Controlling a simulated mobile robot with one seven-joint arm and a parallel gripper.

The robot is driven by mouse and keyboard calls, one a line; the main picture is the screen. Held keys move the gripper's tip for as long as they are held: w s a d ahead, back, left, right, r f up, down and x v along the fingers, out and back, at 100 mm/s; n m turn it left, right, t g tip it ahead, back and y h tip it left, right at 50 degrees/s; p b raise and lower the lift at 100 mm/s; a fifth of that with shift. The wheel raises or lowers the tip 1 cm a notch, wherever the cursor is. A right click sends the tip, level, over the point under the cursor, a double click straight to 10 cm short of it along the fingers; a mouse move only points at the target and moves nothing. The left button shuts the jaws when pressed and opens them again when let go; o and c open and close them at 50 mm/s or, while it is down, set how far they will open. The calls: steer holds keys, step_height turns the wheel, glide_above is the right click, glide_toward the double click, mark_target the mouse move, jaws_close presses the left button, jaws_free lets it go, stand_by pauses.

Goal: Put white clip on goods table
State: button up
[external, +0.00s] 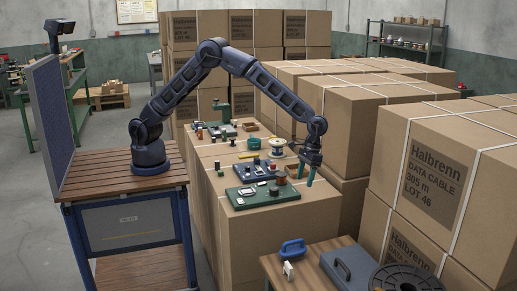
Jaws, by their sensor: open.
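My gripper (306,174) hangs pointing down over the right side of the carton stack that serves as a work surface (235,228). Its two teal fingers are apart and I see nothing between them. A small white upright piece (288,270), which may be the white clip, stands on the wooden-topped table (318,247) at the bottom, well below and in front of my gripper. Which surface is the goods table cannot be told for certain.
A green board (240,200) with small parts lies left of my gripper. A spool (276,147) and a small brown box (294,170) are close by. A blue-handled item (292,249) and a grey case (350,265) share the wooden table. Tall cartons (345,125) stand right.

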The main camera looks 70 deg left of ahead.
steer(key=a+r+t, duration=0.2)
steer(key=a+r, duration=1.4)
steer(key=a, duration=0.2)
steer(key=s+a+r+t, duration=0.1)
steer(key=s+a+r, duration=0.35)
steer(key=a, duration=0.35)
steer(key=s+a+r+t, duration=0.1)
steer(key=s+a+r, duration=0.2)
steer(key=a+r, duration=0.35)
steer(key=s+a+r+t, duration=0.2)
steer(key=s+a, duration=0.9)
steer(key=a, duration=0.3)
steer(key=s+a+f, duration=0.1)
steer(key=s+a, duration=0.3)
steer(key=s, duration=0.3)
steer(key=s+a+f+t+y, duration=0.1)
steer(key=s+a+f, duration=0.1)
steer(key=s+a, duration=0.3)
steer(key=s, duration=0.3)
steer(key=shift+s+t, duration=0.2)
steer(key=shift+t, duration=0.1)
